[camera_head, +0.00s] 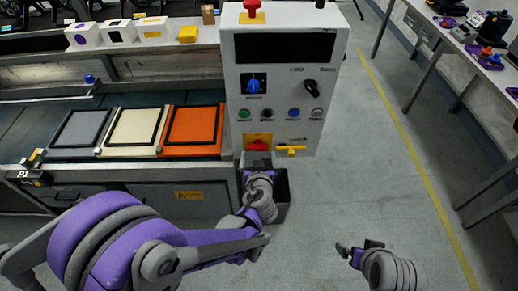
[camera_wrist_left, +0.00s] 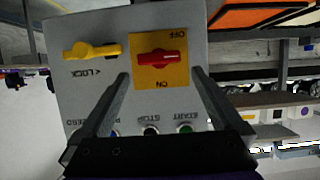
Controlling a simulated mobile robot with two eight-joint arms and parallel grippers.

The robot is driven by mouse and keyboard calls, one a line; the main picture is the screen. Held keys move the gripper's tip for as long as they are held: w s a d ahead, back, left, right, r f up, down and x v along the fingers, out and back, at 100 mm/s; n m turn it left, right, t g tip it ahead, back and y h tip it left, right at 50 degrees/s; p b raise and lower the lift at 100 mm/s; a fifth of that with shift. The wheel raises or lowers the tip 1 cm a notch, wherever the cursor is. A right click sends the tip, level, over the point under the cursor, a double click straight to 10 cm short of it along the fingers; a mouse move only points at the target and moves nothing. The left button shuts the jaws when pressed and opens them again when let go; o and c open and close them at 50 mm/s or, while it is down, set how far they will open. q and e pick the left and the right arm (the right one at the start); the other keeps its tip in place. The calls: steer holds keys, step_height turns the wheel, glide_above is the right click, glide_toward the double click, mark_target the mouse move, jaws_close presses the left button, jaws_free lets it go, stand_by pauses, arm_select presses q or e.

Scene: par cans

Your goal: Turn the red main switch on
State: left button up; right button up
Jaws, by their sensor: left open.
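The red main switch (camera_head: 258,144) is on a yellow plate low on the grey control cabinet (camera_head: 238,98). In the left wrist view, which is upside down, the red handle (camera_wrist_left: 161,60) lies across the plate, between the OFF and ON labels. A yellow lock lever (camera_wrist_left: 92,50) lies level beside it; it also shows in the head view (camera_head: 291,151). My left gripper (camera_head: 257,160) is just in front of the switch. In the left wrist view its fingers (camera_wrist_left: 160,74) are apart and empty, on either side of the switch plate. My right gripper (camera_head: 358,247) is over the floor, away from the cabinet.
Above the switch are a row of round buttons (camera_head: 268,114), a blue knob (camera_head: 253,87), a black knob (camera_head: 311,86) and a red button (camera_head: 252,5). A conveyor with framed panels (camera_head: 192,125) is on the left. Open floor (camera_head: 385,150) lies to the right.

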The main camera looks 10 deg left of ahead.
mark_target(258, 147)
arm_select(q)
steer(key=x, duration=0.5)
steer(key=shift+w, duration=0.15)
steer(key=c, duration=1.2)
